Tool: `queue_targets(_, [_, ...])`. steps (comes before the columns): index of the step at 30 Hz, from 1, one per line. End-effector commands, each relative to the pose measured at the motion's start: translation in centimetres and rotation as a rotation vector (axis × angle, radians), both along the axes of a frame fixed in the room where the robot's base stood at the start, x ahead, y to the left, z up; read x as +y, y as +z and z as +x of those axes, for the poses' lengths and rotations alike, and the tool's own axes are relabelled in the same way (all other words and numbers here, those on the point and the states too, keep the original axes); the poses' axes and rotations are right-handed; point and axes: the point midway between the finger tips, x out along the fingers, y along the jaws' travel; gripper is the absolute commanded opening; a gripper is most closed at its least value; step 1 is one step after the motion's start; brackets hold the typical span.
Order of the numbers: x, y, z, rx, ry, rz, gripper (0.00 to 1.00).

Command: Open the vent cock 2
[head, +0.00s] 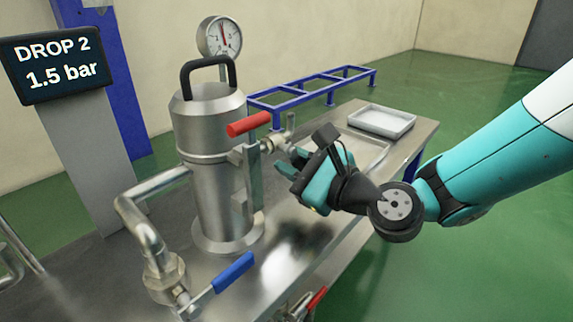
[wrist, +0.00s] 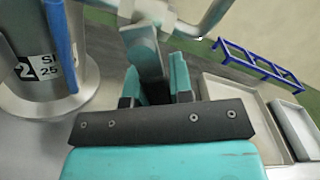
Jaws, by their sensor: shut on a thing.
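A steel vessel (head: 205,135) stands on the bench. A side fitting with a red-handled lever (head: 248,124) sits high on its right side. My gripper (head: 288,162) is just right of and below this fitting. In the wrist view its two teal fingers (wrist: 155,85) are shut around a narrow grey bar (wrist: 146,48), partly hidden between them. I cannot tell whether this bar belongs to the vent cock. The label reading 2 (wrist: 42,69) shows on the vessel. The red handle is not seen there.
A blue-handled lever (head: 233,272) sits on the pipework at the front left; another red handle (head: 316,300) is lower down. A pale tray (head: 381,121) lies at the bench's right end. A blue rack (head: 310,88) stands behind. The display (head: 55,65) reads DROP 2, 1.5 bar.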

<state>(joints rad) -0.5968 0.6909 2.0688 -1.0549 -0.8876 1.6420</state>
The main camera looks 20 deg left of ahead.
Motion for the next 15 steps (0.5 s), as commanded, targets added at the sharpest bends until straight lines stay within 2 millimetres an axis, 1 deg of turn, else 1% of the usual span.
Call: queue_targets(15, [-0.7,1.8,1.6,-0.453,-0.002,-0.187,0.00])
